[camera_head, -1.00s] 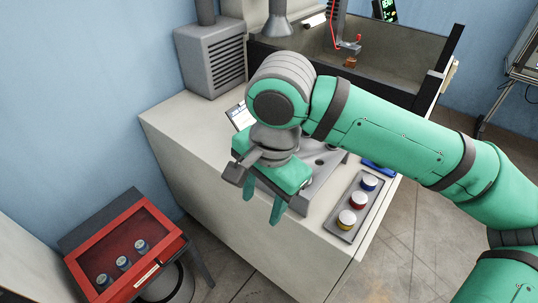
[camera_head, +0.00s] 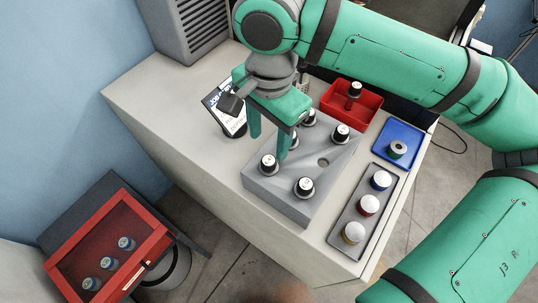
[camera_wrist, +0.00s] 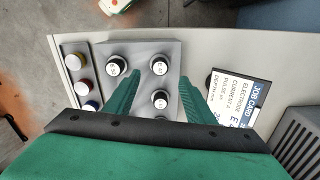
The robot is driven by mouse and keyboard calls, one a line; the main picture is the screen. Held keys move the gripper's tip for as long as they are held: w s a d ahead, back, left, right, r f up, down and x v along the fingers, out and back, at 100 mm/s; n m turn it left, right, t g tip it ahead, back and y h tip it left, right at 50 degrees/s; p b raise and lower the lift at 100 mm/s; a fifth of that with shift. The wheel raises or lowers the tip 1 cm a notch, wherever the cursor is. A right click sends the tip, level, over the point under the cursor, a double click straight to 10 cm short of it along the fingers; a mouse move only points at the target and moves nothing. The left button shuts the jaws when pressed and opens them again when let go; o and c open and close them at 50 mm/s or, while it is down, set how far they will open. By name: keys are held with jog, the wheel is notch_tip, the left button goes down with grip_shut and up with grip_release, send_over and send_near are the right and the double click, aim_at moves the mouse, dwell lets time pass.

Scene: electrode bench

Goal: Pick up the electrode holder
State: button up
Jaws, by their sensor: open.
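Several electrode holders, black with white numbered caps, stand upright in a grey block (camera_head: 282,194) on the bench. One is at the block's left corner (camera_head: 268,163), one at its front (camera_head: 305,187), one at its right (camera_head: 340,134); others are partly behind my gripper. Which one the task means, I cannot tell. My gripper (camera_head: 269,147) is open and empty, pointing down over the block's left part. In the wrist view, a holder (camera_wrist: 159,68) shows between the fingertips, with another (camera_wrist: 159,99) nearer and one (camera_wrist: 116,65) outside the left finger. Contact is not visible.
A red tray (camera_head: 368,115) holds a dark holder; a blue tray (camera_head: 413,139) holds a round piece. A red glass-topped bin (camera_head: 75,237) is lower left.

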aim_at(269, 159)
notch_tip(269, 159, down, 3)
jog(key=shift+s+a+f, duration=0.1)
jog(key=shift+s+a, duration=0.05)
jog(key=shift+w+d+f, duration=0.1)
jog(key=shift+w+f, duration=0.05)
jog(key=shift+f, duration=1.25)
jog(key=shift+w+d+f, duration=0.1)
jog(key=shift+w+f, duration=0.05)
jog(key=shift+f, duration=1.2)
jog(key=shift+w, duration=0.1)
grip_shut()
